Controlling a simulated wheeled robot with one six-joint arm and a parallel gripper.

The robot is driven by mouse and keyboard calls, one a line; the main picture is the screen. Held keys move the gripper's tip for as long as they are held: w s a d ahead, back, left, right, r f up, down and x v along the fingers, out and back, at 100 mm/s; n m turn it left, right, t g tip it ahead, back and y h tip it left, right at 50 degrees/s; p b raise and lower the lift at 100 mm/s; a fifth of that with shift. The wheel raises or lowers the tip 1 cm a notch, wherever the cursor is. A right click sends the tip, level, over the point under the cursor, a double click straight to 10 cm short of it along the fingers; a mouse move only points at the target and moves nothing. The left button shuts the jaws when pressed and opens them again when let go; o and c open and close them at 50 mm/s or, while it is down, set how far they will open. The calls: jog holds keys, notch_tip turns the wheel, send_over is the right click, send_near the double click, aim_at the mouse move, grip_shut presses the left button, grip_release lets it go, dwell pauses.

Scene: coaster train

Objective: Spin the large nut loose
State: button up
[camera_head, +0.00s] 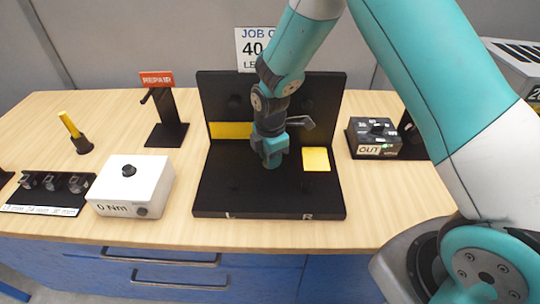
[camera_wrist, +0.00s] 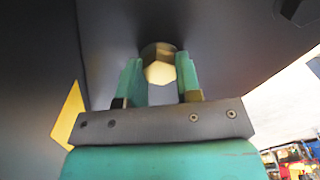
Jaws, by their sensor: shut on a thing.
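My gripper (camera_head: 271,161) points down over the black fixture (camera_head: 270,203), low over the middle of its base and in front of its upright back panel. In the wrist view, its teal fingers (camera_wrist: 159,68) are on both sides of the large nut (camera_wrist: 160,73), a hexagonal piece with a pale face and a darker rounded part above. The fingers are shut on it. In the head view the nut is hidden behind my gripper. I cannot tell how far it has turned or what lies behind it.
A yellow patch (camera_head: 230,130) is on the back panel and a yellow square (camera_head: 316,160) on the base. Left stand a white "0 Nm" box (camera_head: 130,187), a "REPAIR" stand (camera_head: 166,130) and a socket rack (camera_head: 44,193). Right is a dark "OUT" block (camera_head: 374,139).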

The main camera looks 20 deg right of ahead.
jog(key=shift+f, duration=0.1)
jog(key=o, duration=0.9)
jog(key=shift+r+b, duration=1.15)
jog(key=shift+r, duration=7.55)
jog(key=shift+s, duration=0.1)
